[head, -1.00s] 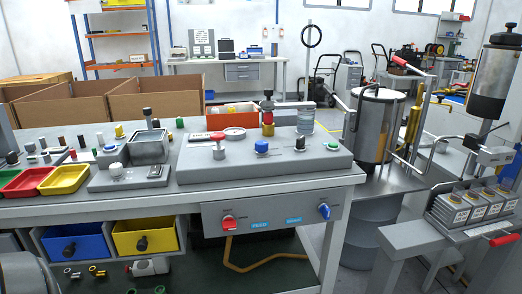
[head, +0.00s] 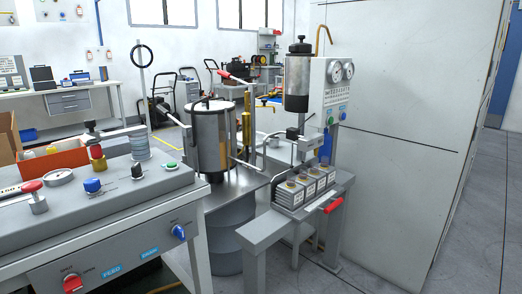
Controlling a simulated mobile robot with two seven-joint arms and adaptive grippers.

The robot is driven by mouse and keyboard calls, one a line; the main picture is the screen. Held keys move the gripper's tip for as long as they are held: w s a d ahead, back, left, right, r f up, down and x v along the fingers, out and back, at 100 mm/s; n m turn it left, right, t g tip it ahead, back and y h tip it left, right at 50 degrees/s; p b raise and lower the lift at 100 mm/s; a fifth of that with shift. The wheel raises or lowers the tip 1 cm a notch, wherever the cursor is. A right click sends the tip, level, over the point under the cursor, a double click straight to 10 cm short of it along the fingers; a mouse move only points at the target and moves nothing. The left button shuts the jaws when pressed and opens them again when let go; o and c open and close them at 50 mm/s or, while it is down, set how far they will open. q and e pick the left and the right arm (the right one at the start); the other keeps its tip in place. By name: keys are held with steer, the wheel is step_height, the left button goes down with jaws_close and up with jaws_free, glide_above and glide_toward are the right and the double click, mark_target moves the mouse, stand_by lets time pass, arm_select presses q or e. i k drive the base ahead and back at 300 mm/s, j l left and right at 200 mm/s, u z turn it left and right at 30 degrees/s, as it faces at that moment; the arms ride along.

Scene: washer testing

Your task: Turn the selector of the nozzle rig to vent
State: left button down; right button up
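No gripper of mine is in the head view. On the right is a stand with a dark-topped cylinder (head: 298,80), a grey gauge panel (head: 336,95) and a nozzle-like head (head: 308,146) above several grey blocks (head: 308,188). A red handle (head: 333,205) sticks out at its front. I cannot tell if this stand is the nozzle rig, and no vent marking is readable. On the left, a bench front panel (head: 125,252) carries a red knob (head: 72,284), a blue knob (head: 179,232) and blue labels. The knobs' exact settings are unclear.
A large white wall or cabinet (head: 400,130) rises right of the stand. Grey floor (head: 470,230) is open at the far right. An orange bin (head: 50,165) sits on the bench.

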mark_target(136, 170)
steer(key=i+j+u, duration=0.15)
steer(key=j+u, duration=0.15)
steer(key=i+j+u, duration=0.15)
steer(key=j+u, duration=0.15)
steer(key=j, duration=0.2)
steer(key=i+j+u, duration=0.55)
steer(key=k+j, duration=0.1)
steer(key=j, duration=0.05)
